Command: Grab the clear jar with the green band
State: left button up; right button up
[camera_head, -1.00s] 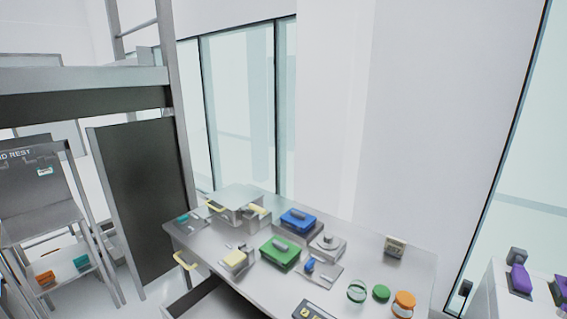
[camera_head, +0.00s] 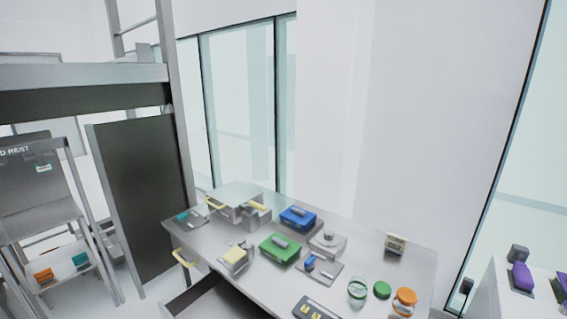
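The clear jar with the green band (camera_head: 357,289) stands on the grey table (camera_head: 404,272), toward its right end. A round green lid-like piece (camera_head: 382,290) lies just to its right. An orange-topped jar (camera_head: 404,301) stands further right, near the table's front edge. Neither of my grippers shows in the head view, so nothing is seen near the jar.
A green box (camera_head: 279,248), a blue box (camera_head: 298,218) and a grey device with a blue part (camera_head: 310,263) stand left of the jar. A dark case (camera_head: 314,309) is at the front edge. A small beige box (camera_head: 395,244) stands behind. An open drawer (camera_head: 205,300) juts out at left.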

aim_at(357, 289)
jog(key=u, duration=1.05)
jog(key=z, duration=1.75)
jog(key=j+z, duration=0.35)
